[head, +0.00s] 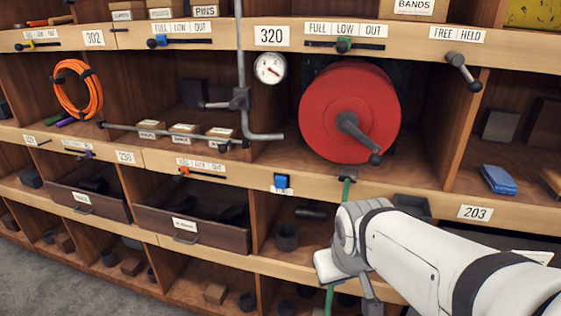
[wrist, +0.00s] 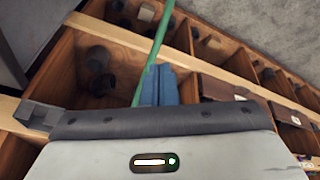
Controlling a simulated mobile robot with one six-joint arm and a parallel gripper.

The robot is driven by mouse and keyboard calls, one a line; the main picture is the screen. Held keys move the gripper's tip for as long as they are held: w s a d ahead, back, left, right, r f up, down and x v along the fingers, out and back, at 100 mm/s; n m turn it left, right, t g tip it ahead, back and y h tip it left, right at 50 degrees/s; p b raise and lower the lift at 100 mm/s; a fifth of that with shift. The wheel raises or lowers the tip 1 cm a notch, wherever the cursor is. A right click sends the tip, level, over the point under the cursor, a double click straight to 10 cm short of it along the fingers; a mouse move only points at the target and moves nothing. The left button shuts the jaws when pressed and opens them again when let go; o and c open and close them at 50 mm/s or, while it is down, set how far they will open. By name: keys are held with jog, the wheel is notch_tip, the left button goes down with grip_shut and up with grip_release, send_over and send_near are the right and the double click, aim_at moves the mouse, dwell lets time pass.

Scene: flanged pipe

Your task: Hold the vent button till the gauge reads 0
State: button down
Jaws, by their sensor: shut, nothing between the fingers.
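The round white gauge (head: 270,68) hangs in the middle bay under the 320 label. Its red needle stands off to one side, and its numbers are too small to read. A blue button (head: 282,181) sits on the shelf edge below it, with a small label partly visible underneath. Nothing touches the button in the head view. My gripper's fingers (wrist: 160,85) show bluish and shut together, with nothing held, in the wrist view. In the head view my wrist is low and right of the button, apart from it, and the fingertips are hidden there.
A grey pipe (head: 242,60) with a valve bends beside the gauge. A red reel (head: 350,112) with a crank stands right of it. A green strip (head: 346,190) hangs below the reel, passing behind my wrist; it also crosses close behind my fingers in the wrist view (wrist: 153,60).

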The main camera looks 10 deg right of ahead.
aim_at(281, 182)
jog(key=w+d+f+n+t+b, duration=0.1)
jog(key=w+f+n+t+b, duration=0.25)
jog(key=w+n+t, duration=0.7)
jog(key=w+a+r+n+t+y+b, duration=0.2)
jog(key=w+a+n+y+b, duration=0.4)
jog(key=n, duration=0.4)
jog(key=shift+w+a+n+y, duration=0.35)
jog(key=shift+w+a+y, duration=0.1)
jog(key=shift+w+y, duration=0.2)
jog(key=shift+r, duration=0.1)
jog(key=d+x, duration=0.1)
jog(key=x, duration=0.3)
jog(key=p+x, duration=0.1)
jog(key=x, duration=0.3)
jog(key=w+d+p+x, duration=0.1)
jog(key=x, duration=0.3)
jog(key=shift+w+d, duration=0.15)
jog(key=shift+w, duration=0.25)
